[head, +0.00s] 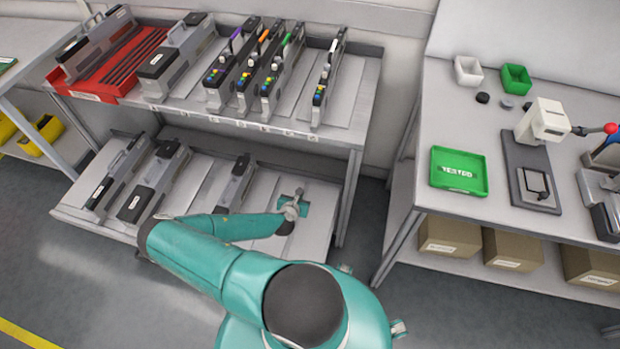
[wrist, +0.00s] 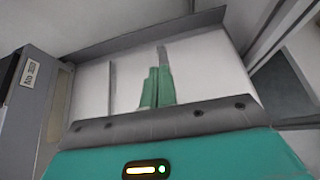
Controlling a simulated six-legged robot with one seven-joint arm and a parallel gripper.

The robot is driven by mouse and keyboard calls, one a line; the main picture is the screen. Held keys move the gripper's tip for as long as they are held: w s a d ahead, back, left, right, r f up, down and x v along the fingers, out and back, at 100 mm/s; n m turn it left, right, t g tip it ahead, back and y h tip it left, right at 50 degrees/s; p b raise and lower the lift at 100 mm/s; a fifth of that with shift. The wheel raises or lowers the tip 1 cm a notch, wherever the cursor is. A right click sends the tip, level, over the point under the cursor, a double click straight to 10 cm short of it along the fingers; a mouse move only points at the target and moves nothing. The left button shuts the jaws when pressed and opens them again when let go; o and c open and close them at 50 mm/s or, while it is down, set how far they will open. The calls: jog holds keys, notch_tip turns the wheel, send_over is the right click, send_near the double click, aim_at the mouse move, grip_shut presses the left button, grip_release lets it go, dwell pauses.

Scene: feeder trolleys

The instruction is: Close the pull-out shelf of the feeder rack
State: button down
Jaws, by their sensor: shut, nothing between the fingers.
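The feeder rack (head: 350,105) stands against the back wall. Its lower pull-out shelf (head: 205,182) sticks out in front of the upper shelf, with several dark feeder units (head: 150,182) on its left and middle. The light shelf surface also fills the middle of the wrist view (wrist: 215,72), with a grey raised edge across the top. My gripper (head: 293,206) is over the right part of this shelf; its fingers (wrist: 156,86) are together and empty. I cannot tell whether the fingertips touch the shelf. My arm hides part of the shelf's front edge.
The upper shelf (head: 345,95) holds several feeders and a red tray (head: 115,80), above the lower shelf. A workbench (head: 470,205) with a green tray (head: 458,171) stands on the right, cardboard boxes (head: 450,238) below. Floor (head: 120,290) is clear at front left.

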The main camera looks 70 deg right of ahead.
jog(key=shift+s+d+f+n, duration=0.25)
jog(key=shift+s+d+n, duration=0.1)
jog(key=shift+d, duration=0.15)
send_near(312, 174)
jog(key=x, duration=0.5)
jog(key=shift+f, duration=0.45)
jog(key=shift+w+d, duration=0.15)
jog(key=shift+d, duration=0.4)
jog(key=shift+d, duration=0.1)
